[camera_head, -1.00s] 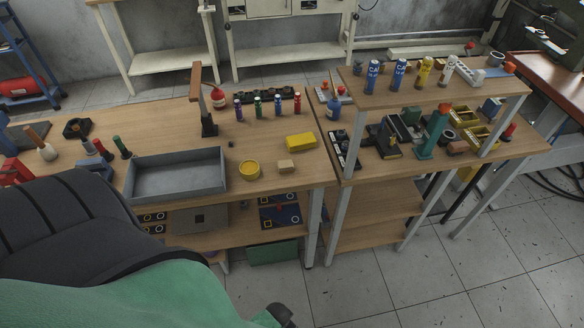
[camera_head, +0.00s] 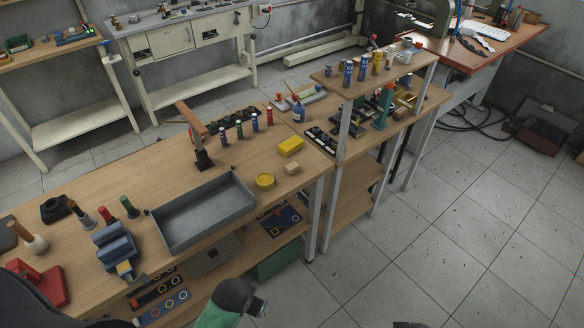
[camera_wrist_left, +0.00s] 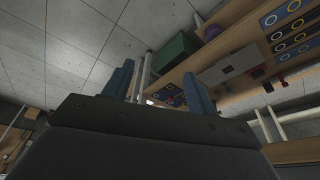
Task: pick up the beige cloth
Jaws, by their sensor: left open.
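A small beige block-like piece (camera_head: 291,168), possibly the folded beige cloth, lies on the wooden workbench (camera_head: 232,150) near its right end. The beige piece does not show in that view. In the head view part of my green arm shows at the bottom, but no gripper fingers are clear. My right gripper is not in view.
A grey open tray (camera_head: 205,212) stands left of the round container. A blue vise (camera_head: 117,247) and a red item (camera_head: 36,283) lie further left. A green box (camera_wrist_left: 178,57) shows in the wrist view.

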